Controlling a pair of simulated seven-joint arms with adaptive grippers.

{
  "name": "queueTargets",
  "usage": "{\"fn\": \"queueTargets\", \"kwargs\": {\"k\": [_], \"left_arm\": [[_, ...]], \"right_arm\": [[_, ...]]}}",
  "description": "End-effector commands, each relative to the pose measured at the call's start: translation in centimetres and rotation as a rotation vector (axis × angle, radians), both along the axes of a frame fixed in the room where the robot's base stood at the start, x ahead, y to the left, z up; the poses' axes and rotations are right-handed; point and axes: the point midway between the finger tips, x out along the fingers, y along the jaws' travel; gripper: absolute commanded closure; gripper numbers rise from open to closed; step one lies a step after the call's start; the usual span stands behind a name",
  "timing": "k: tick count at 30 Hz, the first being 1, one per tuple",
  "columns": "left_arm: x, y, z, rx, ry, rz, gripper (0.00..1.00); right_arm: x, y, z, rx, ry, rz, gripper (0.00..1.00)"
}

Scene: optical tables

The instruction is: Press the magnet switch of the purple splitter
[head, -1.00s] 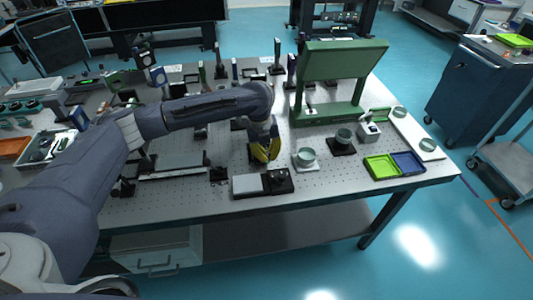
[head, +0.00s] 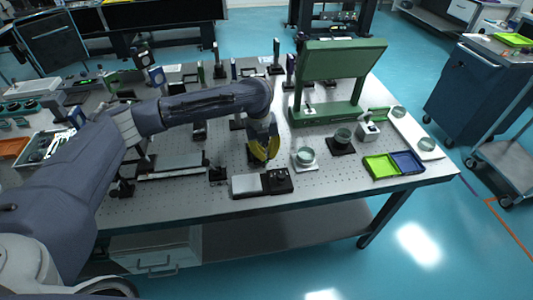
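My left arm reaches in from the left over the perforated optical table (head: 330,190). My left gripper (head: 263,156), with yellow fingers, points down near the front middle of the table. It is just behind a low black device (head: 277,181) and left of a round glass piece on a white base (head: 304,157). The fingers are too small in the picture to tell whether they are open. I cannot pick out a purple splitter or its magnet switch; the arm and gripper cover part of the table. My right gripper is not in view.
A green frame with a tilted panel (head: 342,60) stands at the back right. Green (head: 380,167) and blue (head: 407,162) trays lie at the right front. Several dark posts and mounts stand along the back. Bare table shows at the front right.

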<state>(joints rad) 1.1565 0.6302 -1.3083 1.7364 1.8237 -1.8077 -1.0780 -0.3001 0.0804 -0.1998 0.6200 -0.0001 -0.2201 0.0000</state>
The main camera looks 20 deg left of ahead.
Motion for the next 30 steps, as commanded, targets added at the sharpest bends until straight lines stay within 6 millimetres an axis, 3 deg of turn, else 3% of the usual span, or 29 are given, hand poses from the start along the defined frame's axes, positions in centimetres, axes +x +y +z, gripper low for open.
{"fn": "queueTargets", "kwargs": {"k": [8,21,30], "left_arm": [[0.2,-0.1,1.4,-0.001,-0.004,0.0,1.0],[0.6,-0.9,9.1,0.001,-0.004,0.004,1.0],[0.8,-1.4,12.8,0.001,-0.001,0.003,1.0]], "right_arm": [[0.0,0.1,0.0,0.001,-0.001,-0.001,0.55],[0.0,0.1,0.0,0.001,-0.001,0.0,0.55],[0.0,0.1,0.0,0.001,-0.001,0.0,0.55]]}}
